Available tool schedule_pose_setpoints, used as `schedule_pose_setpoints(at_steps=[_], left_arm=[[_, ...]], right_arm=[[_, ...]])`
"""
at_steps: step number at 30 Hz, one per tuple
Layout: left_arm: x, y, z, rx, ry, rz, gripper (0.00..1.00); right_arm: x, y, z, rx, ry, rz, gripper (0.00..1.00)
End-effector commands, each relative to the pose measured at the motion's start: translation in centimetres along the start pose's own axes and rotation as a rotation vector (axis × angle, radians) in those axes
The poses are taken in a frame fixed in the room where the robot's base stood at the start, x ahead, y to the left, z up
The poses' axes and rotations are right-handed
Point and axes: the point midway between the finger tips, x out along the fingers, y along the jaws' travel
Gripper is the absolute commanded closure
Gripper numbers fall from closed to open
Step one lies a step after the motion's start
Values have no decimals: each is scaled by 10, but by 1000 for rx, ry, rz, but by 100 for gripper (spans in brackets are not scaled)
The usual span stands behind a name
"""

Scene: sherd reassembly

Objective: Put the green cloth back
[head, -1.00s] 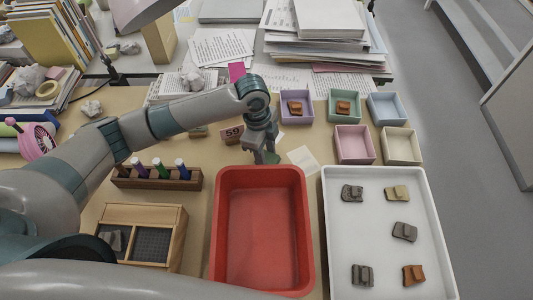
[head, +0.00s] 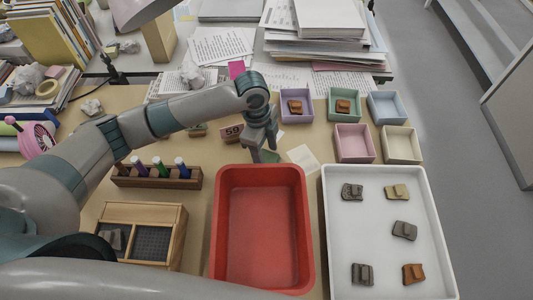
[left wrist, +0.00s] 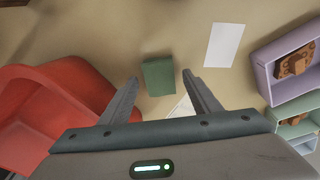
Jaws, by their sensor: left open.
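The green cloth (head: 269,156) looks like a small folded dark-green block on the tan table, just behind the red tub. In the left wrist view the cloth (left wrist: 158,76) lies flat, just beyond the fingertips and roughly midway between them. My left gripper (head: 264,154) points down over it, and its fingers partly hide it in the head view. The two fingers (left wrist: 160,80) are spread with nothing between them. My right gripper does not show.
The red tub (head: 263,172) stands close in front, and a white tray (head: 331,230) of sherds is to its right. Small coloured boxes, including a lilac one (head: 283,118), stand behind right. A pen rack (head: 125,182) is left. A pale paper (head: 303,157) lies beside the cloth.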

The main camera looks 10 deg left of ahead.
Motion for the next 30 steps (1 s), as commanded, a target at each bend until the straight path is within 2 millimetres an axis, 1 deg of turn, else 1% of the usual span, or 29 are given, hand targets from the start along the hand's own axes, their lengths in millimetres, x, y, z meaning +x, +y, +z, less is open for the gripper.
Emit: schedule_pose_setpoints(at_steps=[2,5,15,18,21,24,30], left_arm=[[-8,-1,0,1,-1,-3,43],[-21,-1,1,2,0,-4,43],[-80,-1,0,2,-1,-3,43],[-95,-1,0,1,-1,-4,43],[-106,0,0,1,-1,-1,43],[-112,0,0,1,-1,-1,43],[-115,0,0,0,-1,0,43]], right_arm=[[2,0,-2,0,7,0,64],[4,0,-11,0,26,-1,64],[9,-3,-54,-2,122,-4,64],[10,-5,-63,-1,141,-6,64],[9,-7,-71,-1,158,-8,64],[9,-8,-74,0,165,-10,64],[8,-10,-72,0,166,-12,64]])
